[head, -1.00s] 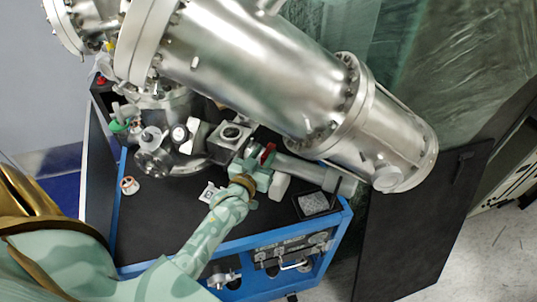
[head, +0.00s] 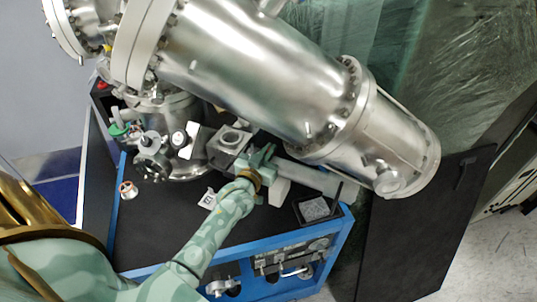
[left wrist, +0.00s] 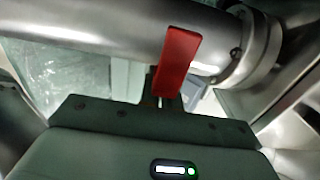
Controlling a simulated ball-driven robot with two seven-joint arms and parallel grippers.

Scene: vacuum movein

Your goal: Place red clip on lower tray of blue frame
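The red clip (left wrist: 178,58) stands up from the middle of my left gripper in the left wrist view. Its lower end sits at the closed fingers, so the gripper appears shut on it. In the head view my left gripper (head: 264,158) is over the cart top, close to the grey horizontal tube, and the clip is hidden there. The blue frame (head: 240,246) is the cart's blue edging, below and in front of the gripper. Its lower level shows only partly under the front rail, with metal parts in it. My right gripper is not in view.
A large steel vacuum chamber (head: 255,70) hangs over the cart's back and right. A black panel (head: 420,230) stands at the right.

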